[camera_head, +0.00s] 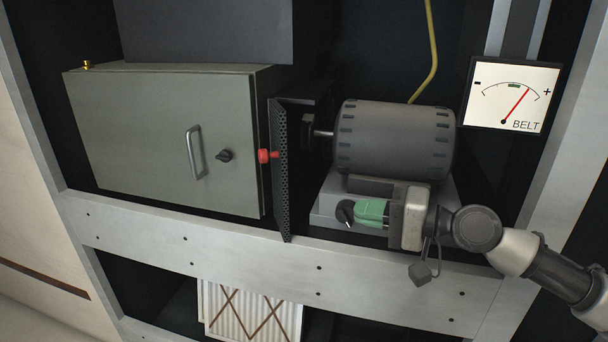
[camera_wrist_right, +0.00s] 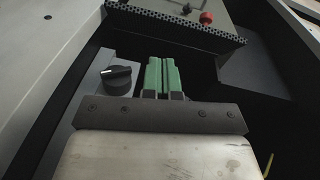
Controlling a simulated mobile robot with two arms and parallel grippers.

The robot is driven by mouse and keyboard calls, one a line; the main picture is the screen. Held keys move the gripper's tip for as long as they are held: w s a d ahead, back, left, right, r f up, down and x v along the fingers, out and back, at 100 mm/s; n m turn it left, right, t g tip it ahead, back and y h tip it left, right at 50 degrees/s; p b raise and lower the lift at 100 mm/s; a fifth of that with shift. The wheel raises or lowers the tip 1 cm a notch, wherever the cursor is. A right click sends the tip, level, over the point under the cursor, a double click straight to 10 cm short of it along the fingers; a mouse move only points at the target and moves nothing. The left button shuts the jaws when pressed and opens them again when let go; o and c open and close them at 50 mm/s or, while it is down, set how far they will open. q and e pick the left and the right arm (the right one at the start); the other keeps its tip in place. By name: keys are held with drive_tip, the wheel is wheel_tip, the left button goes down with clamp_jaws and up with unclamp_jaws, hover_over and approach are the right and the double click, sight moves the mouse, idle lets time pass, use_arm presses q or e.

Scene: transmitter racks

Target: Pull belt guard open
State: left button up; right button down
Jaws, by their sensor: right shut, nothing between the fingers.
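The belt guard (camera_head: 284,165) is a dark perforated panel standing edge-on between the grey cabinet and the motor. A red knob (camera_head: 267,156) sticks out on its left side. In the right wrist view the guard (camera_wrist_right: 180,22) crosses the top, with the red knob (camera_wrist_right: 206,17) beyond its edge. My right gripper (camera_head: 362,212) has green fingers, shut and empty, in front of the motor base and to the right of the guard, apart from it. In the right wrist view the fingers (camera_wrist_right: 161,76) are together. My left gripper is not in view.
The motor (camera_head: 394,138) sits on a grey base with a black rotary knob (camera_head: 345,212) close to my right fingers. The grey cabinet (camera_head: 165,140) has a handle. A BELT gauge (camera_head: 510,96) hangs at right. A pale rail (camera_head: 250,252) runs below.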

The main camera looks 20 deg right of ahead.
wheel_tip(320, 180, up, 5)
drive_tip(key=w+m+t+p, duration=0.2)
drive_tip(key=w, duration=0.1)
use_arm(q)
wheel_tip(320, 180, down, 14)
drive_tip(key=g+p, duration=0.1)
drive_tip(key=p, duration=0.3)
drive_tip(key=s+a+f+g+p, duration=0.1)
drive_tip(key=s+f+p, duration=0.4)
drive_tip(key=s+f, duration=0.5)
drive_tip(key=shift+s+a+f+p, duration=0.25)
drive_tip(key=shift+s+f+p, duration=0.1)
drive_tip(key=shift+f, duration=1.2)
use_arm(e)
drive_tip(key=w+a, duration=0.5)
drive_tip(key=a, duration=0.3)
drive_tip(key=shift+w+a+f, duration=0.15)
drive_tip(key=shift+a+f, duration=0.1)
drive_tip(key=shift+f, duration=0.05)
